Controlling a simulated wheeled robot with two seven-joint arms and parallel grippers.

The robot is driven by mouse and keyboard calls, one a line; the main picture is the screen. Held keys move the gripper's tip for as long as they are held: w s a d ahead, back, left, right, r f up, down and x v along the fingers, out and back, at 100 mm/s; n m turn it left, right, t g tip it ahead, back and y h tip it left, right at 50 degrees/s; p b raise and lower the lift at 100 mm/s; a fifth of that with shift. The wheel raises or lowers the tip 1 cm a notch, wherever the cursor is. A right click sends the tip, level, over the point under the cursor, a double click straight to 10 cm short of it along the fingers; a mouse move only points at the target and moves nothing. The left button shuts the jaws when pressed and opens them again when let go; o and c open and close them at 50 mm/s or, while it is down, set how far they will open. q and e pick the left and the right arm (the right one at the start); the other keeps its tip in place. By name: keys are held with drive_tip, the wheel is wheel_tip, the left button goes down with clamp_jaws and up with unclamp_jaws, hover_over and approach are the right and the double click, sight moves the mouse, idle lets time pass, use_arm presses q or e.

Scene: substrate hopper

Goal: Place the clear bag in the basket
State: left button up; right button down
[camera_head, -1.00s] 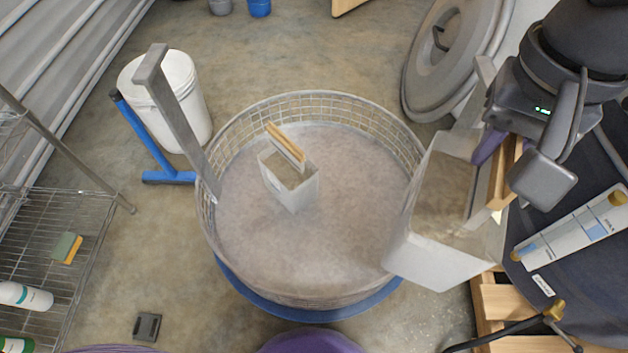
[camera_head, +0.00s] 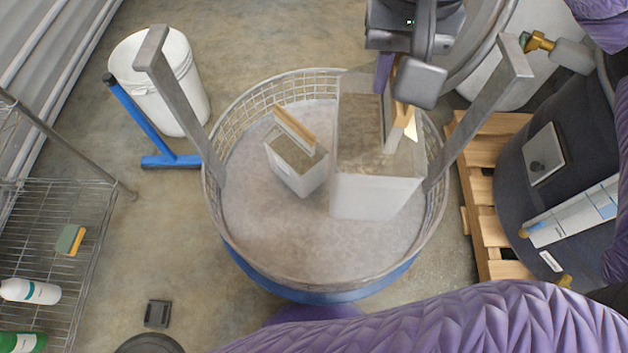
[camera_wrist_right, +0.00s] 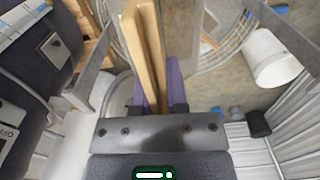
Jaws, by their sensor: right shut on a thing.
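My right gripper (camera_head: 393,78) is shut on the wooden strips (camera_head: 403,105) at the top of a clear bag (camera_head: 375,190) of brown-grey substrate. The bag hangs upright over the right half of the round wire basket (camera_head: 235,115). It looks larger than the bag inside, so it seems held above the basket floor; its exact height is unclear. In the right wrist view the strips (camera_wrist_right: 150,50) lie between the purple fingers (camera_wrist_right: 160,95). A second, similar clear bag (camera_head: 298,170) with a wooden strip stands inside the basket, left of the held one. My left gripper is not in view.
Two grey metal bars, left (camera_head: 180,105) and right (camera_head: 485,110), rise from the basket's sides. A white bucket (camera_head: 160,85) and blue stand (camera_head: 150,125) are at left. A dark drum (camera_head: 545,170) on a wooden pallet (camera_head: 490,220) is at right. The basket's front floor is bare.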

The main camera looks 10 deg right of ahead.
drive_tip(key=shift+w+d+f, duration=0.1)
drive_tip(key=shift+w+f, duration=0.25)
drive_tip(key=shift+w, duration=0.05)
drive_tip(key=w+d+f+b, duration=0.3)
drive_tip(key=w+d+f, duration=0.2)
drive_tip(key=w+f, duration=0.3)
drive_tip(key=w+d+f+b, duration=0.4)
drive_tip(key=w+f, duration=0.1)
drive_tip(key=f, duration=0.5)
use_arm(q)
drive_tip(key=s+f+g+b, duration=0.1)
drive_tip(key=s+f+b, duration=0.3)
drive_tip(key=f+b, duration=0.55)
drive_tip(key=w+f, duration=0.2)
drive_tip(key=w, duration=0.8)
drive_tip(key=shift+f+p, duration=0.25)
drive_tip(key=shift+p, duration=0.1)
use_arm(e)
wheel_tip(320, 180, down, 17)
drive_tip(key=shift+w+r, duration=0.15)
drive_tip(key=shift+r, duration=0.05)
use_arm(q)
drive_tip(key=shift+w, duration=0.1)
